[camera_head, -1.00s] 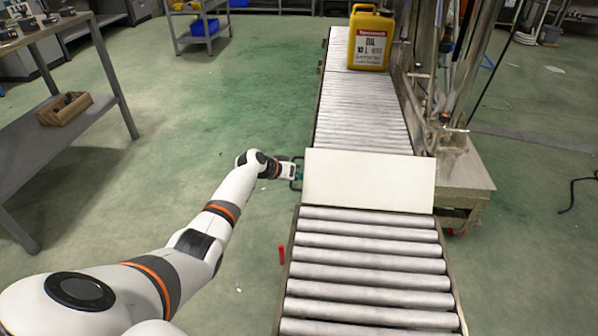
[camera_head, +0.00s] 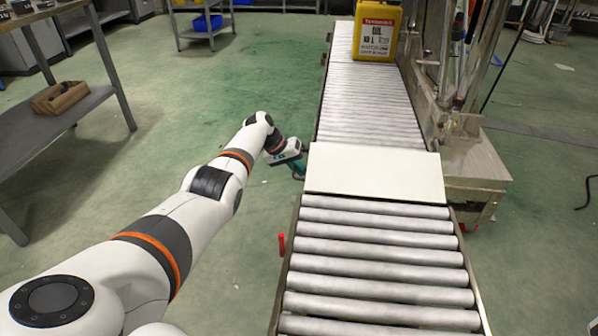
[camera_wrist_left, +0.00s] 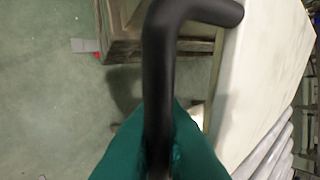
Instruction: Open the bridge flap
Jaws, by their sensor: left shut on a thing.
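The bridge flap (camera_head: 375,172) is a cream panel between the near and far roller conveyors. In the head view it looks close to flat, though its exact tilt is hard to tell. My left gripper (camera_head: 299,171) is beside the flap's left edge, with its teal fingers pointing down and right. In the left wrist view, the teal fingers (camera_wrist_left: 160,150) are shut on a bent black bar handle (camera_wrist_left: 158,75), with the pale flap (camera_wrist_left: 265,75) beside it. The fingers partly hide the handle's lower end. My right gripper is not in view.
A yellow canister (camera_head: 376,30) stands on the far conveyor (camera_head: 368,105). The near conveyor (camera_head: 380,255) is empty, with a red lever (camera_head: 282,244) on its left side. A machine frame stands to the right. Green floor on the left is open up to a grey shelf.

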